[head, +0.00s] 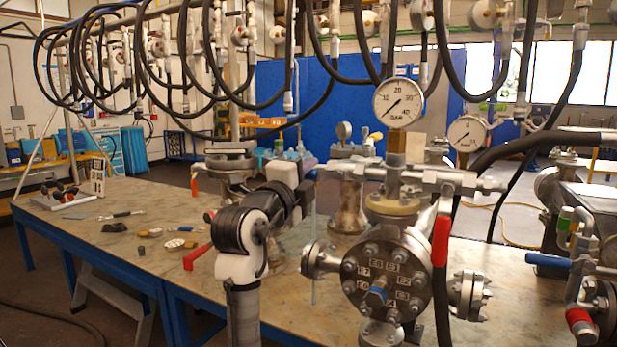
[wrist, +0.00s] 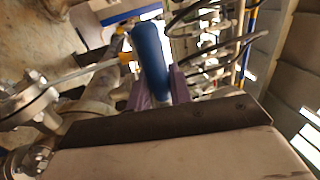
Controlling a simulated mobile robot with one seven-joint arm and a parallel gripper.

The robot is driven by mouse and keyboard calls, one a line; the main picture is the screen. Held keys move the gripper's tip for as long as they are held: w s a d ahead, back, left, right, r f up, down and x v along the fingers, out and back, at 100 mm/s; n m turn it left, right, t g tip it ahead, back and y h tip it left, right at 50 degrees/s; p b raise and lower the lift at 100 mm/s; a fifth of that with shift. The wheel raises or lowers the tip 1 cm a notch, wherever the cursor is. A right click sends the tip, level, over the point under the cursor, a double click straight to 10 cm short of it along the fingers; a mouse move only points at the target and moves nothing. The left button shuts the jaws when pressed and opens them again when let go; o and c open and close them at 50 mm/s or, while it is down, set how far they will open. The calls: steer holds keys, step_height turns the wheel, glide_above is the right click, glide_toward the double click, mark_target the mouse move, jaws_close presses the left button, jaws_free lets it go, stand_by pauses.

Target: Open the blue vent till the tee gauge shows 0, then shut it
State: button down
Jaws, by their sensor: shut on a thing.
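The tee gauge (head: 397,103) stands upright on the fitting above the flanged vessel (head: 387,275). Its needle lies toward the lower left, at or near the low end of the scale; I cannot read it exactly. The blue vent handle (wrist: 151,60) shows in the wrist view, just past my gripper (wrist: 168,92), whose purple finger touches its lower part. The jaws are shut on the handle. In the head view my gripper (head: 303,192) is at the left end of the tee's pipework. My own wrist hides the handle there.
A red lever (head: 440,240) hangs at the tee's right. A second gauge (head: 466,133) stands behind. Another blue lever (head: 548,260) is at the far right. Loose tools (head: 122,214) lie on the workbench (head: 110,250). Black hoses hang overhead.

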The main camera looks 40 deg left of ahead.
steer(key=shift+r, duration=0.1)
steer(key=c, duration=1.3)
jaws_free()
steer(key=b+v, duration=0.2)
steer(key=v, duration=1.2)
steer(key=shift+w, duration=0.1)
